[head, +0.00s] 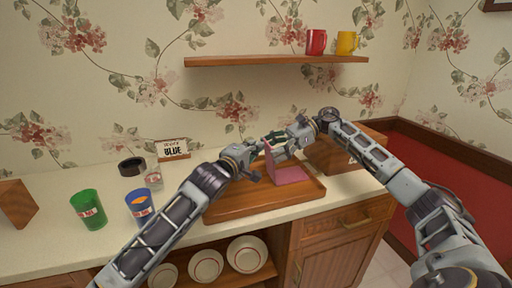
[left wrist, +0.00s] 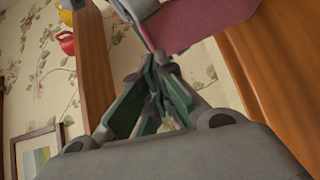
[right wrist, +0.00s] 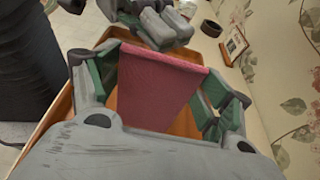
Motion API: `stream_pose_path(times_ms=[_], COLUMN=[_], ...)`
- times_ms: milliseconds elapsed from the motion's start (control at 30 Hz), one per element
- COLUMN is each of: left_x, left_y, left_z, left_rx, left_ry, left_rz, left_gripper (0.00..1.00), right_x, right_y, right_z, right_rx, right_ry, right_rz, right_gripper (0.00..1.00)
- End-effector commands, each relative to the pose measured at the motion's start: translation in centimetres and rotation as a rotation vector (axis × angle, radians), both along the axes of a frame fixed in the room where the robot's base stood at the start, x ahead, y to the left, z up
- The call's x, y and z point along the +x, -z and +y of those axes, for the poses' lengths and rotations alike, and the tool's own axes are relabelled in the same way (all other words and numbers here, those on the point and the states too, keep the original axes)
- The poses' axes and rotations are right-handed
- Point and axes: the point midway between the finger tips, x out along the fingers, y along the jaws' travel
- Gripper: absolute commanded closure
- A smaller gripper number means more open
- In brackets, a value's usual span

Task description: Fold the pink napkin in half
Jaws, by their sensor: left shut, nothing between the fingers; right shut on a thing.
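In the head view my right gripper (head: 280,143) is at the raised part. My left gripper (head: 252,150) is shut and empty, just left of the raised part. In the left wrist view its closed fingertips (left wrist: 155,80) are close to the napkin (left wrist: 200,25); I cannot tell whether they touch it.
A green cup (head: 88,210), a blue cup (head: 140,206), a black roll (head: 131,167) and a small sign (head: 173,150) stand on the counter at left. A wooden box (head: 335,155) is behind the board at right. A shelf (head: 240,61) with red and yellow mugs hangs above.

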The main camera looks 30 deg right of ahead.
Motion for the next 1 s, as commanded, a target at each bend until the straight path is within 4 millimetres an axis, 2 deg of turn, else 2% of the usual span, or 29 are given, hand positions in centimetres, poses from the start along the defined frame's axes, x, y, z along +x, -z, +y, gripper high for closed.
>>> stream_pose_path(times_ms=[600,1000], left_x=[-0.2,-0.6], left_y=[0.0,-0.2], left_z=[-0.8,-2.1], left_rx=[0.0,-0.003], left_ry=[-0.001,0.002], left_rz=[0.0,0.003], left_gripper=[1.0,1.0], right_x=[0.0,0.0], right_y=[0.1,0.1], right_z=[0.0,0.1], right_rx=[-0.001,0.0], right_ry=[0.0,-0.002], right_rz=[0.001,0.001], right_gripper=[0.31,0.3])
